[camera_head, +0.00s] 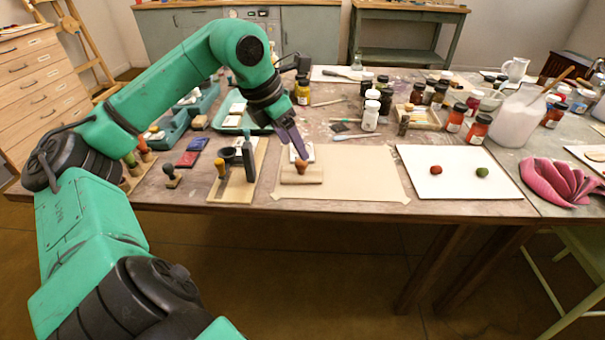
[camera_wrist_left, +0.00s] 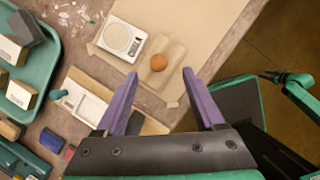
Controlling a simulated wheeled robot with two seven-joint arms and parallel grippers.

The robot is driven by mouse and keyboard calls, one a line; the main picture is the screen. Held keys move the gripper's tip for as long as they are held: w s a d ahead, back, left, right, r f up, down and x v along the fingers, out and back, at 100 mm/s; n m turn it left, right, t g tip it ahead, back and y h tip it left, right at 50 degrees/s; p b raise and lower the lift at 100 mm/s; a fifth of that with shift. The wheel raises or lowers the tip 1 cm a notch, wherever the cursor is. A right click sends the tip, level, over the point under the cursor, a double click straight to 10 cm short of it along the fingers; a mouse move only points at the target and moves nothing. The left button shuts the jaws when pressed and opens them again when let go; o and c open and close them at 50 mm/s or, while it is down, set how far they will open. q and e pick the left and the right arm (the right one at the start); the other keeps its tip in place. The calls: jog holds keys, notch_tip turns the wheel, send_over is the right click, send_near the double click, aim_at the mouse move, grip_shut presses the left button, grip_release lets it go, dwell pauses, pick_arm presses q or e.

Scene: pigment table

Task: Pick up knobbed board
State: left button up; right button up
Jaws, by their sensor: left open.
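The knobbed board is a flat pale wooden board (camera_head: 288,178) with a round orange-brown knob (camera_head: 301,165) on top. It lies on the brown paper sheet (camera_head: 350,184) near the table's front edge. In the left wrist view the board (camera_wrist_left: 170,73) lies beyond the fingertips, with its knob (camera_wrist_left: 158,62) between their lines. My left gripper (camera_head: 299,148) has purple fingers and points down just above the knob. In the left wrist view its fingers (camera_wrist_left: 160,85) stand apart with nothing between them. My right gripper is not in view.
A small white scale (camera_wrist_left: 122,38) sits beside the board. A wooden stand with upright tools (camera_head: 230,190) is to the left. A white sheet (camera_head: 460,190) with a red and a green lump lies to the right. Several paint jars (camera_head: 370,115) stand behind.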

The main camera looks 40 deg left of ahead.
aim_at(300, 161)
pick_arm(q)
jog(key=p+x, duration=0.1)
jog(key=x, duration=0.6)
jog(key=shift+w+a+f, duration=0.1)
jog(key=shift+w+a, duration=0.05)
grip_shut()
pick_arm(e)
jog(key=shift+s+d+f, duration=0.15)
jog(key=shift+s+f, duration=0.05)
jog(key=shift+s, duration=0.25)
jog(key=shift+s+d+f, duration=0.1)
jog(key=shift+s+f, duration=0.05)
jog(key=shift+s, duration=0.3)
pick_arm(q)
jog(key=shift+r, duration=0.45)
notch_tip(300, 161, up, 5)
jog(key=p, duration=0.3)
notch_tip(300, 161, up, 3)
jog(key=shift+f+p, duration=0.1)
jog(key=shift+p, duration=0.85)
notch_tip(300, 161, up, 11)
jog(key=p, duration=0.5)
jog(key=shift+r, duration=0.2)
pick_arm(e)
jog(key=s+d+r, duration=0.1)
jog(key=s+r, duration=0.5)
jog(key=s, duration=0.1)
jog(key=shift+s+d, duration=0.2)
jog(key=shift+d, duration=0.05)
